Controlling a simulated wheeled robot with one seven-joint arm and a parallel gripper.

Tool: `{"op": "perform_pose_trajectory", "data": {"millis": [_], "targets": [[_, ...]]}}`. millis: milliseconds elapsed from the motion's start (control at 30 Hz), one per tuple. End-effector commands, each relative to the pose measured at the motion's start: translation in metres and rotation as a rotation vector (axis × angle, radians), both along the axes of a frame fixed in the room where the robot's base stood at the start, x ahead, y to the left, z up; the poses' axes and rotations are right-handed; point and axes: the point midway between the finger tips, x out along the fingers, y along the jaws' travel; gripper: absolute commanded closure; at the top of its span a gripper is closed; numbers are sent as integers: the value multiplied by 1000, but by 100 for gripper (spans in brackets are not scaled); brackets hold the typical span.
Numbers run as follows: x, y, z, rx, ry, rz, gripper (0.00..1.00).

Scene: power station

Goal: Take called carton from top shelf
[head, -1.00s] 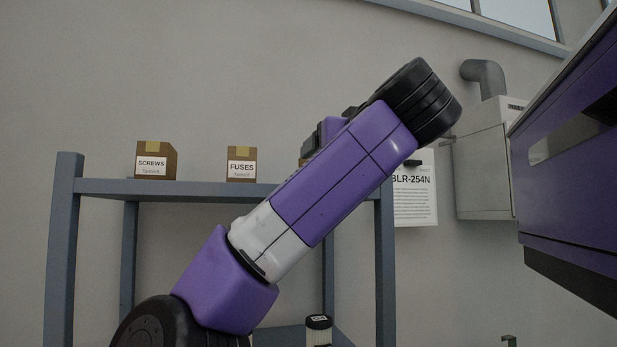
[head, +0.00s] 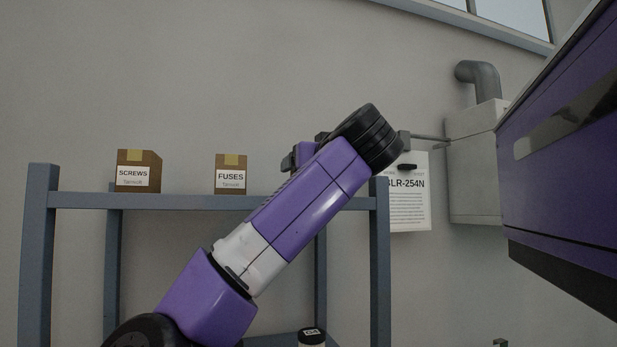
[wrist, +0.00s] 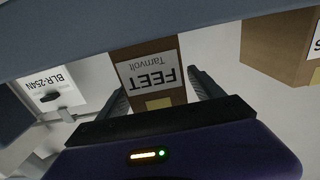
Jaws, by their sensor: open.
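In the wrist view, which is upside down, a brown carton labelled FEET (wrist: 147,72) stands upright at the centre. My gripper (wrist: 161,88) is open, with one finger on each side of this carton. I cannot tell whether the fingers touch it. In the head view my arm hides the FEET carton and most of the gripper. The SCREWS carton (head: 138,171) and the FUSES carton (head: 230,174) stand apart on the top shelf (head: 160,201), left of my arm. The pictures do not show which carton is called.
A second brown carton (wrist: 272,50) stands right of the gripper in the wrist view, its label cut off. The shelf edge (wrist: 60,38) crosses that view's top.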

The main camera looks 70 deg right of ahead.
Motion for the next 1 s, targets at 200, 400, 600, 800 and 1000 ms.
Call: {"op": "perform_pose_trajectory", "data": {"millis": [200,400,600,800,1000], "targets": [[0,0,-1,0,0,0,37],[0,0,0,0,0,0,77],[0,1,1,-2,-1,0,100],[-1,0,1,-2,-1,0,100],[-1,0,20,-4,-2,-1,100]]}}
